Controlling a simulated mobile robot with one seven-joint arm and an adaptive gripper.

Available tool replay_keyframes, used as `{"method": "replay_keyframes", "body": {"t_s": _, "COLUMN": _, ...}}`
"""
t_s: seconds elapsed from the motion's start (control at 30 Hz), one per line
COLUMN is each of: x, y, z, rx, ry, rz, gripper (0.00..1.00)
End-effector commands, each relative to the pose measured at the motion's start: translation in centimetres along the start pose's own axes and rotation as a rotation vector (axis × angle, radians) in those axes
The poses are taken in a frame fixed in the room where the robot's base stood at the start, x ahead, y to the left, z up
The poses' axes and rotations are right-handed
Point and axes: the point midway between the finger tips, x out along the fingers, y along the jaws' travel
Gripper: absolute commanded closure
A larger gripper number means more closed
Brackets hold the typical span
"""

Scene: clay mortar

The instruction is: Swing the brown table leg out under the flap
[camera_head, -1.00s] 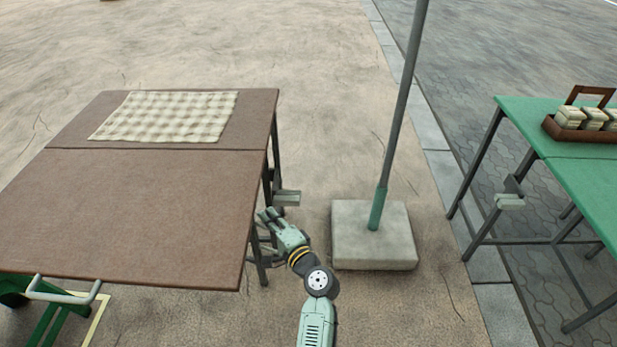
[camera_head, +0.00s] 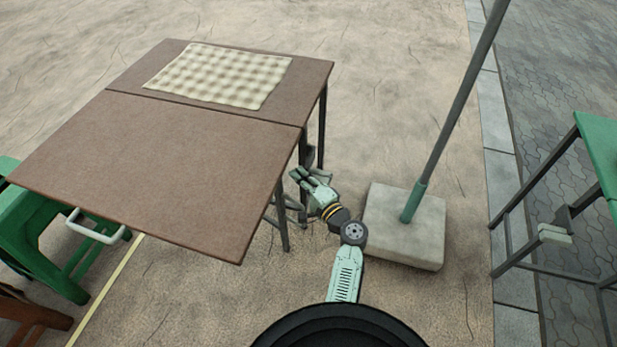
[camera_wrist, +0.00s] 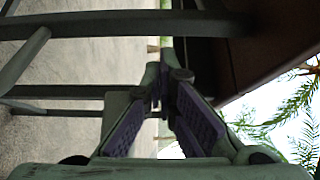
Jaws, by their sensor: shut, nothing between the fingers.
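The brown table (camera_head: 270,75) stands at the left in the head view with a checked cloth on its far part. Its near flap (camera_head: 165,165) lies level with the top, beyond a seam. A dark table leg (camera_head: 282,215) stands upright beneath the flap's right edge; its upper end is hidden. My gripper (camera_head: 300,176) is shut and empty, beside the flap's right edge near the leg frame. I cannot tell if it touches the leg. In the wrist view, my gripper's fingers (camera_wrist: 165,85) converge near dark bars (camera_wrist: 100,24) and the flap's brown underside (camera_wrist: 275,40).
A concrete block (camera_head: 405,235) with a slanting pole (camera_head: 455,110) stands just right of my gripper. A green table (camera_head: 600,145) is at the far right. A green stool (camera_head: 40,235) stands at left.

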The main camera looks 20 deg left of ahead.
Motion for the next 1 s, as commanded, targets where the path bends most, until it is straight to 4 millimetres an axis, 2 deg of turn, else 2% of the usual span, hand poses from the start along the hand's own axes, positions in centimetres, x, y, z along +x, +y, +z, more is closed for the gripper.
{"method": "replay_keyframes", "body": {"t_s": 0.03, "x": 1.1, "y": -0.3, "z": 0.1, "rx": -0.001, "ry": -0.003, "rz": 0.000, "gripper": 1.00}}
{"method": "replay_keyframes", "body": {"t_s": 0.2, "x": 3.8, "y": -0.2, "z": 0.0, "rx": 0.000, "ry": -0.001, "rz": 0.000, "gripper": 1.00}}
{"method": "replay_keyframes", "body": {"t_s": 0.4, "x": 5.4, "y": -0.1, "z": -0.1, "rx": -0.001, "ry": 0.001, "rz": 0.000, "gripper": 1.00}}
{"method": "replay_keyframes", "body": {"t_s": 0.83, "x": 5.6, "y": 0.0, "z": 0.0, "rx": 0.000, "ry": 0.004, "rz": 0.001, "gripper": 1.00}}
{"method": "replay_keyframes", "body": {"t_s": 1.0, "x": 5.2, "y": 0.1, "z": 0.8, "rx": 0.001, "ry": 0.032, "rz": 0.001, "gripper": 1.00}}
